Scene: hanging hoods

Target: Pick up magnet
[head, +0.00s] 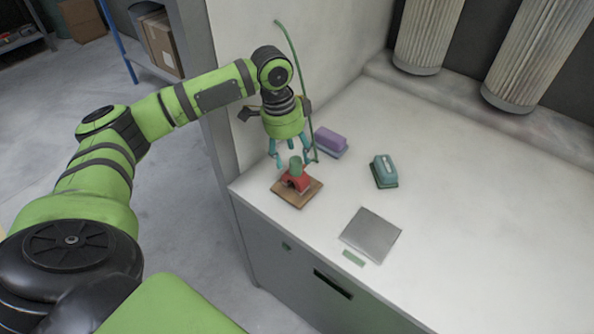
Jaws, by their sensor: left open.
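The magnet (297,182) looks like a red, horseshoe-shaped block with a green cylindrical top. It sits on a small brown board (292,200) near the left corner of the white counter. My left gripper (291,158) points down directly over it, with its teal fingers open. The fingertips are around or just above the green top; I cannot tell whether they touch it. My right gripper is out of view.
A purple block (330,140) and a teal block (384,170) stand on the counter (460,200). A grey plate (371,235) and green strip (353,258) lie near the front edge. A thin green rod (297,65) rises beside my gripper. The right side is clear.

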